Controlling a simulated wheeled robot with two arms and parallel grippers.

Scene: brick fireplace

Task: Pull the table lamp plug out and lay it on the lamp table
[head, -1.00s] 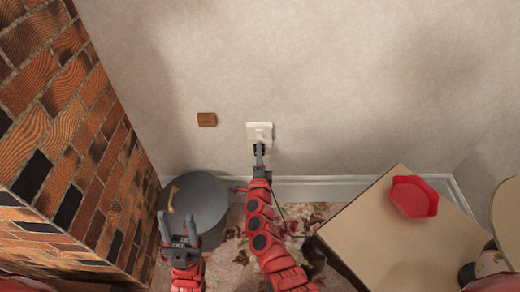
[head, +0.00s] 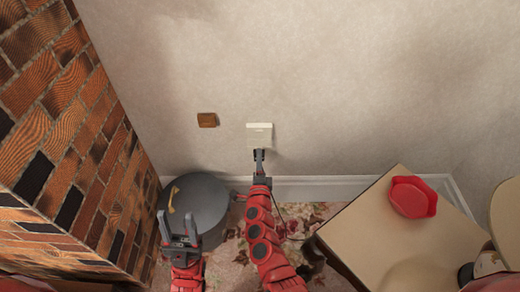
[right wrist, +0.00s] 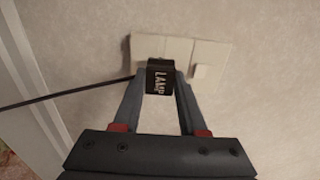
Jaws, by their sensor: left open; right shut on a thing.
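The black plug (right wrist: 160,78), lettered "LAMP", is between the fingers of my right gripper (right wrist: 160,90), which is shut on it. A dark cord runs left from the plug. The pale wall socket (head: 260,135) is just behind it and also shows in the right wrist view (right wrist: 192,50). I cannot tell whether the plug's pins are clear of the socket. In the head view my right gripper (head: 259,155) is at the socket's lower edge. My left gripper (head: 178,228) is open and empty, at lower left. The lamp table (head: 365,230) is at the right.
A red dish (head: 413,197) sits on the table, and part of a lamp (head: 505,220) shows at the right edge. A grey lidded bin (head: 205,205) stands by the brick fireplace (head: 60,130). A brown wall plate (head: 207,120) is left of the socket. The table's near-left top is bare.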

